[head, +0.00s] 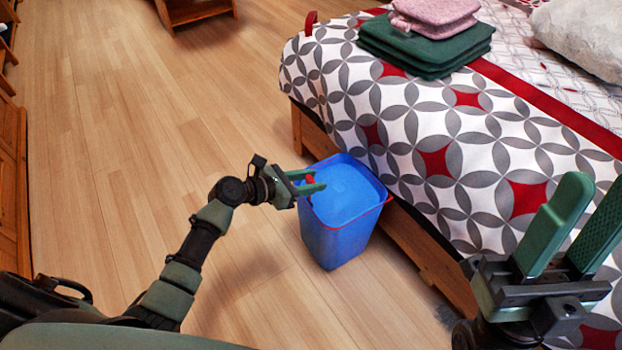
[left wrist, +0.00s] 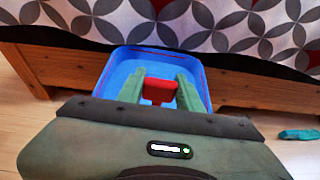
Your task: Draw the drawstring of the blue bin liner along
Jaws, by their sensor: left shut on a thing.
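A blue bin (head: 335,243) stands on the floor against the bed's side. The blue liner (head: 347,197) fills its mouth. The red drawstring (head: 389,198) shows as a thin line around the rim. Its red tab (left wrist: 159,90) sits between the fingers of my left gripper (left wrist: 160,88). In the head view my left gripper (head: 317,184) is at the left part of the bin's mouth, shut on the red tab, which the fingers partly hide. My right gripper (head: 592,205) is at the lower right, in front of the bed, open with nothing between its fingers.
The bed (head: 440,150) with a patterned cover lies right behind the bin. Folded green (head: 425,50) and pink (head: 435,12) cloths lie on it. A small teal object (left wrist: 299,134) is on the floor. The wooden floor (head: 130,130) at left is clear.

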